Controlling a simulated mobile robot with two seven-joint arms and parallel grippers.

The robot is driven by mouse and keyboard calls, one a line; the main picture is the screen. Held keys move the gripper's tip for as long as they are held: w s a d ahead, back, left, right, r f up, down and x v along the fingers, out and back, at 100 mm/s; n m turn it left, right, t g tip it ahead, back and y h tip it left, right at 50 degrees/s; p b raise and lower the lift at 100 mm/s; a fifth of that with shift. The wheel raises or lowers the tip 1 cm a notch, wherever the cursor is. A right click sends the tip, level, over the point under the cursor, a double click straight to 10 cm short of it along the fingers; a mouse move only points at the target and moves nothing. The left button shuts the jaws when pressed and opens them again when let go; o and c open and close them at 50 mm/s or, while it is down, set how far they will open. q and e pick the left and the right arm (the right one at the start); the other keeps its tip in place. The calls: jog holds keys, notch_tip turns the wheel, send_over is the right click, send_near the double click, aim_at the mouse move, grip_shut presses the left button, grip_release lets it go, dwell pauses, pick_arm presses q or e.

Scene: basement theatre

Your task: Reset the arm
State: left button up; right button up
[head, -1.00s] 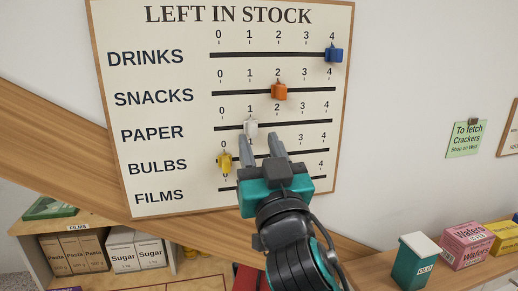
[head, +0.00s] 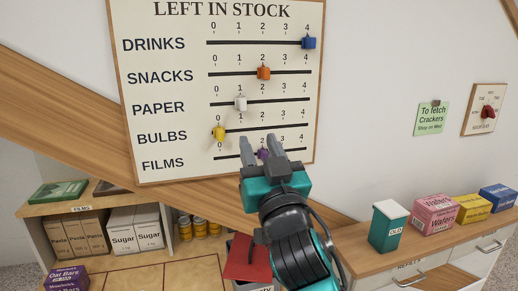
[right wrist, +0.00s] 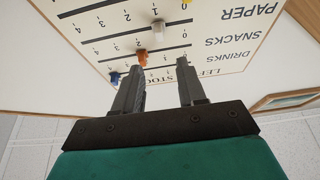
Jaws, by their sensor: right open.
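My right gripper (head: 262,153) is open and empty in front of the lower part of the stock board (head: 180,85). In the right wrist view its two fingers (right wrist: 158,80) stand apart with nothing between them, and the board shows upside down. The blue slider (head: 309,43) is at 4 on DRINKS, the orange slider (head: 264,73) at 2 on SNACKS, the white slider (head: 240,103) at 1 on PAPER and the yellow slider (head: 219,133) at 0 on BULBS. A purple slider (head: 263,153) on FILMS shows near 2, partly hidden by my fingers. My left gripper is out of view.
A shelf at lower left holds pasta packs (head: 75,236), sugar packs (head: 135,230) and cans. A cabinet at right carries a teal tin (head: 388,228) and several boxes, including pink wafers (head: 436,215). A green note (head: 431,118) and a small dial board (head: 485,110) hang on the wall.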

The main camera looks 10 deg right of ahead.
jog(key=shift+s, duration=0.15)
jog(key=shift+f, duration=0.1)
jog(key=s+d+f+n+g, duration=0.1)
jog(key=f+g, duration=0.1)
jog(key=f, duration=0.6)
jog(key=s+d+f+g, duration=0.1)
jog(key=s+f+g, duration=0.1)
jog(key=f, duration=0.7)
jog(key=s+d+f+n+g, duration=0.1)
jog(key=f+g, duration=0.1)
jog(key=f, duration=0.6)
jog(key=s+d+f+g, duration=0.2)
jog(key=s+f+g, duration=0.1)
jog(key=s+f, duration=0.5)
jog(key=s+d+f+g, duration=0.1)
jog(key=s+f+g, duration=0.1)
jog(key=s+f, duration=0.6)
notch_tip(320, 180, down, 3)
jog(key=shift+s+d+r+g+y, duration=0.1)
jog(key=shift+s+d+g+y, duration=0.15)
jog(key=shift+d+g+y, duration=0.15)
